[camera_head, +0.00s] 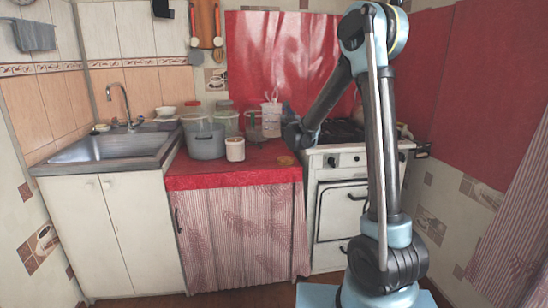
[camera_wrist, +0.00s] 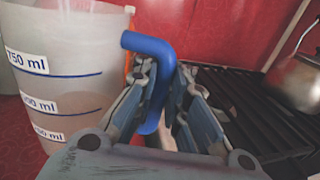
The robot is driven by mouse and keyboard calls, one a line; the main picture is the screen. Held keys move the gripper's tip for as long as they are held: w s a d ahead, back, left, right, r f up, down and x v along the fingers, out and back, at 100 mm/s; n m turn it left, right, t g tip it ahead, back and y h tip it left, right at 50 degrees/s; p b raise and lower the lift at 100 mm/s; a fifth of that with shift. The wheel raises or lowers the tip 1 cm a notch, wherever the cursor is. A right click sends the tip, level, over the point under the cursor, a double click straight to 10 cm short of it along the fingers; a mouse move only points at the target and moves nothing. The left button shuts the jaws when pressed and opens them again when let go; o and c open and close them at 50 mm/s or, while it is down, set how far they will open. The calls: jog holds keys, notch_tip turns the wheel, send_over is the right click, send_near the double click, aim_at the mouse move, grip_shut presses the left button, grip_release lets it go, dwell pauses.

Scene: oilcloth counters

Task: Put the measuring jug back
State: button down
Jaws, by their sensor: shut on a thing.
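The measuring jug (camera_wrist: 62,75) is a translucent whitish cup with millilitre labels and blue lines. It fills the left of the wrist view, apparently upright, with its base out of frame. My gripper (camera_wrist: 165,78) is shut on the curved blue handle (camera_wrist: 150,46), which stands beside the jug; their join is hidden. In the head view my gripper (camera_head: 291,133) is at the back right of the red counter, next to the stove. The pale jug (camera_head: 270,123) appears just left of it, partly hidden. I cannot tell whether the jug touches the counter.
A grey pot (camera_head: 206,144), a white tub (camera_head: 235,150) and clear containers crowd the red counter (camera_head: 228,168) to the left. A metal kettle (camera_wrist: 300,80) stands on the stove grate (camera_wrist: 262,118). The counter's front is mostly clear.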

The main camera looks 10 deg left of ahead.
jog(key=shift+w+d, duration=0.1)
jog(key=shift+d, duration=0.15)
notch_tip(320, 180, down, 10)
dwell(0.6)
jog(key=c, duration=1.6)
grip_release()
